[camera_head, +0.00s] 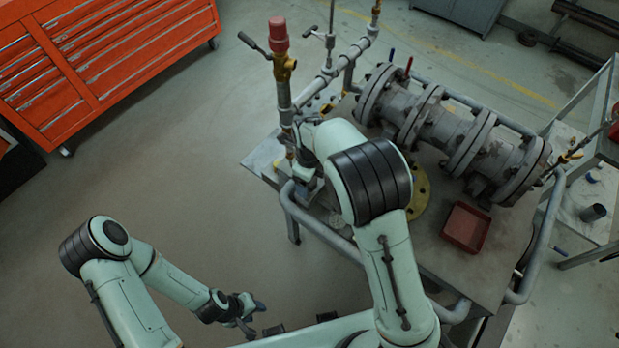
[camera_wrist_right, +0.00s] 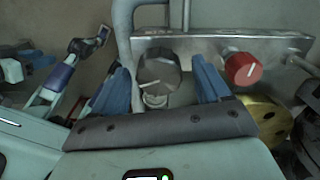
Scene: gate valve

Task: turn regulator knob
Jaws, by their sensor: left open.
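In the right wrist view, a dark grey round knob (camera_wrist_right: 158,72) with a white line on its face sits on a metal bar. My right gripper (camera_wrist_right: 162,85) is open, with one blue finger on each side of this knob. A gap shows between the knob and each finger. A red knob (camera_wrist_right: 242,68) with a white mark sits to the right, outside the fingers. In the head view my right arm hides both knobs. My left gripper (camera_head: 254,316) is open and empty, low over the floor and away from the workbench.
The workbench (camera_head: 432,262) carries a large flanged pipe valve (camera_head: 440,130), a red tray (camera_head: 466,228) and a yellow flange (camera_head: 419,193). A vertical pipe with a red cap (camera_head: 278,35) rises near my right arm. An orange tool cabinet (camera_head: 105,65) stands at the back left.

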